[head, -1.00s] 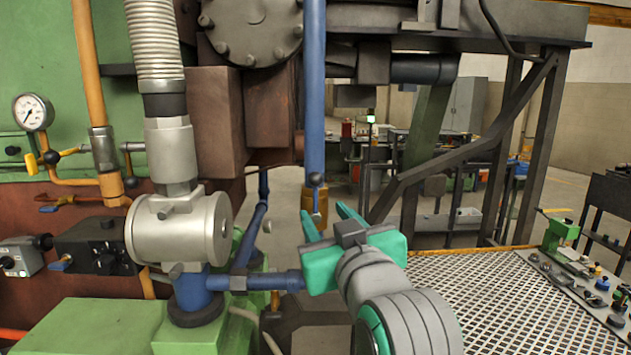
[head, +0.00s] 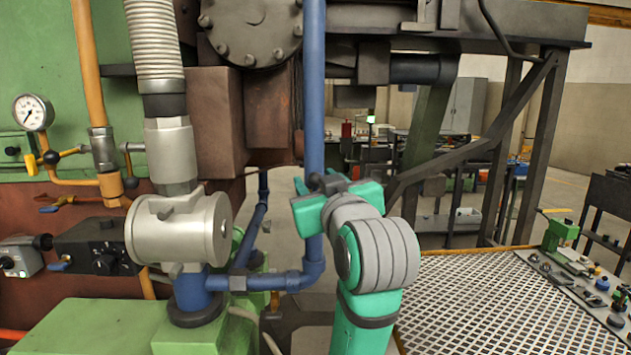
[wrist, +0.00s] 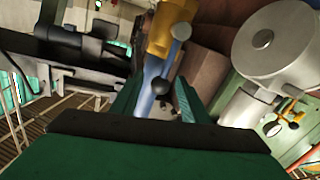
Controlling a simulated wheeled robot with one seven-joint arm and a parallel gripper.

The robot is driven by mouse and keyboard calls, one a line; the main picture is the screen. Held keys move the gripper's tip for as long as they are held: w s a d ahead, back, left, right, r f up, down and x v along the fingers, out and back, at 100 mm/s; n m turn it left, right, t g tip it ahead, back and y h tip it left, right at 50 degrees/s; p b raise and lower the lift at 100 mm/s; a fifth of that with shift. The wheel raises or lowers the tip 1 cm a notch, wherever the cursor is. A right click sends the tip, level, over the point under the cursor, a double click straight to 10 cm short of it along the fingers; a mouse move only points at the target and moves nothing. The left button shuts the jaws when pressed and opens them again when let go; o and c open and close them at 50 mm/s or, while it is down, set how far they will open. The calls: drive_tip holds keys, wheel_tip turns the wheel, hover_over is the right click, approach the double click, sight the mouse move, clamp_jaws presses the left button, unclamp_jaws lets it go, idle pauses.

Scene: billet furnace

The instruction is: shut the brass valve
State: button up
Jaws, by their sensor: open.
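My gripper (wrist: 160,92) is open, one finger on each side of the blue pipe and lever area.
A silver cylindrical housing (head: 180,228) stands left of my gripper, with blue lower piping (head: 265,281) beside it. A pressure gauge (head: 33,112) and yellow pipes are at far left. A grated table (head: 470,300) lies to the right, below a dark steel frame.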

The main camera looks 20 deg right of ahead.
drive_tip(key=shift+w, duration=0.5)
clamp_jaws()
drive_tip(key=shift+w, duration=0.1)
drive_tip(key=shift+a, duration=0.15)
